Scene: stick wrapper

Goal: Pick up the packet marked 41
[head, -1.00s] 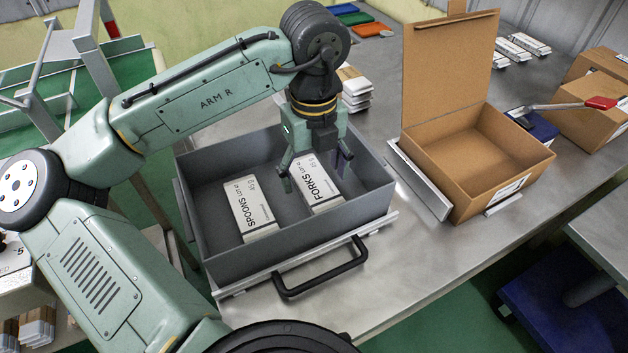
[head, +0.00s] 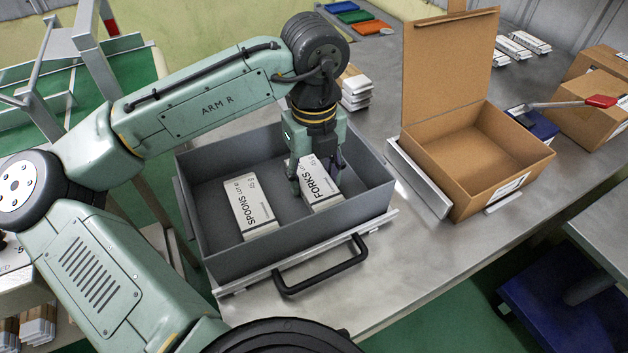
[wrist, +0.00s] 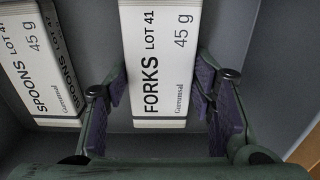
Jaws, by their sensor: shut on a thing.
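The white packet marked FORKS LOT 41 (head: 322,197) lies in the right part of the grey tray (head: 222,262). In the wrist view it (wrist: 161,60) runs up the middle, its label facing up. My gripper (head: 316,177) points down into the tray, a finger on each side of this packet. In the wrist view its pads (wrist: 160,82) are shut on the packet's long sides, near the printed end. A second white packet marked SPOONS (head: 249,208) lies apart to the left; its lot number is hard to read, perhaps 47 in the wrist view (wrist: 38,60).
The tray walls stand close around both packets, with a black handle (head: 322,268) at the front. An open cardboard box (head: 478,160) stands to the right, lid up. White packets (head: 355,92) are stacked behind the tray.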

